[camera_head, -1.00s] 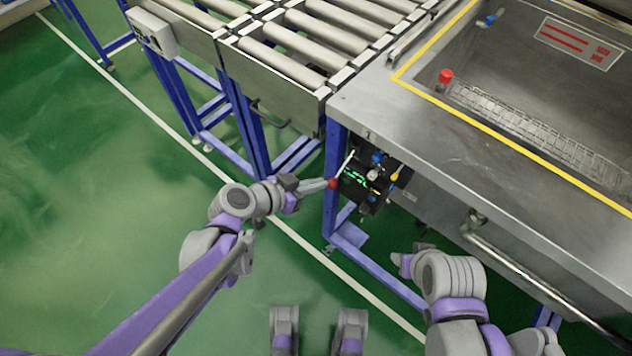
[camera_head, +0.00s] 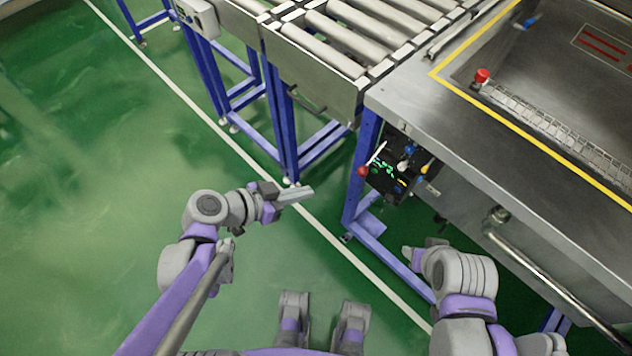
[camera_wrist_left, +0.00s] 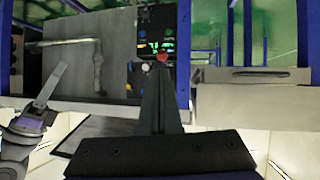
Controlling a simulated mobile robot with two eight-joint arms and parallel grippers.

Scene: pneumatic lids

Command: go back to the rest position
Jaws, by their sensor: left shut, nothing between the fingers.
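My left gripper (camera_head: 300,193) is shut and empty. It is out over the green floor, left of the machine's blue leg, with a clear gap to the red-knobbed lever (camera_head: 362,171). In the left wrist view the fingers (camera_wrist_left: 161,95) are together, pointing toward the red knob (camera_wrist_left: 162,57) on the dark control box. My right arm is folded at the lower right of the head view, in front of the machine; its fingers are hard to make out there. A grey gripper (camera_wrist_left: 49,86), seemingly my right one, shows at the left of the left wrist view.
The black control box (camera_head: 392,180) with green lit marks hangs under the steel table (camera_head: 420,112). A metal handle bar (camera_head: 545,278) runs along its front. A roller conveyor (camera_head: 318,45) on blue legs stands behind. The green floor (camera_head: 90,220) at left is clear.

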